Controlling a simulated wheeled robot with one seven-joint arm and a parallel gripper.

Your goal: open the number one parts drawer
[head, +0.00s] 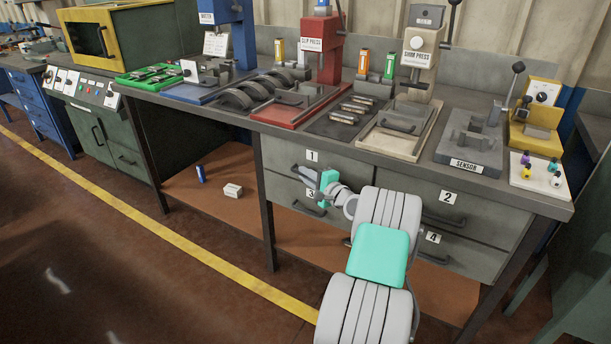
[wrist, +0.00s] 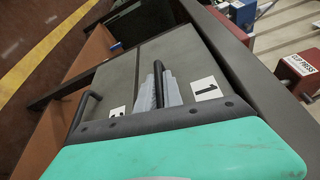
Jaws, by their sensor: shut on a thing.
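The number one drawer (head: 283,155) is the grey upper left drawer under the workbench, with a white "1" label (head: 312,156). Its front looks flush with the bench in the head view. My gripper (head: 307,174) is at its dark bar handle, just below the label. In the wrist view the light grey fingers of my gripper (wrist: 160,90) are shut around the handle (wrist: 158,80), beside the "1" label (wrist: 207,88). My fingers and wrist hide part of the handle and the drawer's right side in the head view.
The number three drawer (head: 283,188) lies directly below, its handle (wrist: 82,108) near my gripper. Drawers two (head: 470,205) and four (head: 468,252) are to the right. The bench top (head: 400,160) above carries presses and parts. The floor in front (head: 200,265) is clear.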

